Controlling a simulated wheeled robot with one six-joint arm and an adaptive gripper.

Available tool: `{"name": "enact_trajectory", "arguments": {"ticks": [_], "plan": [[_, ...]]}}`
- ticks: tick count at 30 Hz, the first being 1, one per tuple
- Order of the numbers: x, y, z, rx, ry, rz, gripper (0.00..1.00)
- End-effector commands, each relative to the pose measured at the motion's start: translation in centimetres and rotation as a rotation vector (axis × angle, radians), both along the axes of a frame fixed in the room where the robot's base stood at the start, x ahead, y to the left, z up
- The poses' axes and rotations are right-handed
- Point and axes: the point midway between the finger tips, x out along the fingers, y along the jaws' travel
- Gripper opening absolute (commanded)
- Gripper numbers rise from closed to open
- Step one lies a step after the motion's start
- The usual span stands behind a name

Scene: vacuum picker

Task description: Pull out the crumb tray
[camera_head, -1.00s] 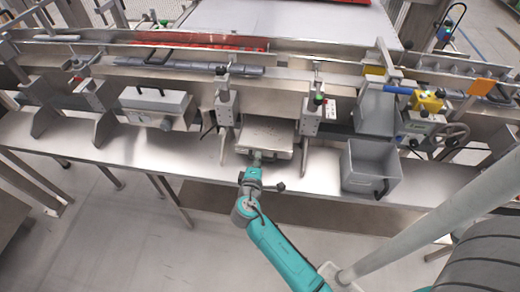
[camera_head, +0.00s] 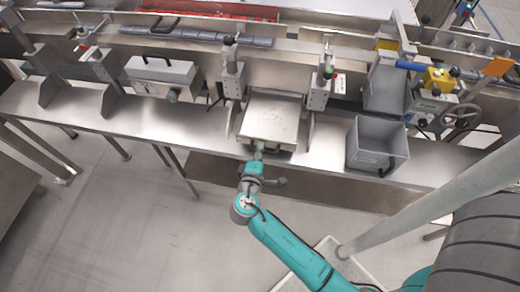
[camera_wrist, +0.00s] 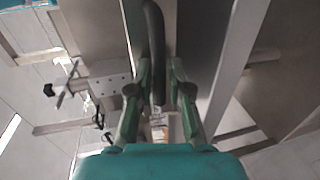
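The crumb tray (camera_head: 272,118) is a flat, light metal tray with dark specks on top. In the head view it sits on the steel bench between two upright posts, pulled partly toward the front edge. My gripper (camera_head: 258,154) is at the tray's front side. In the wrist view a dark handle bar (camera_wrist: 156,50) runs between the two green fingers of my gripper (camera_wrist: 160,85). The fingers lie close along both sides of the bar and appear shut on it. The exact contact is partly hidden in the head view.
A grey open bin (camera_head: 375,146) stands on the bench right of the tray. A grey box with a handle (camera_head: 160,76) is at the left. Posts (camera_head: 232,75) and (camera_head: 318,88) flank the tray. The floor in front of the bench is clear at the left.

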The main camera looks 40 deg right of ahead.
Motion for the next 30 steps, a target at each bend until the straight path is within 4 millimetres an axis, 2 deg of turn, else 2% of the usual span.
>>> {"name": "enact_trajectory", "arguments": {"ticks": [14, 30], "plan": [[-0.3, 0.6, 0.1, 0.000, 0.000, 0.002, 0.37], [-5.0, 6.6, 1.8, -0.001, 0.000, 0.005, 0.37]]}}
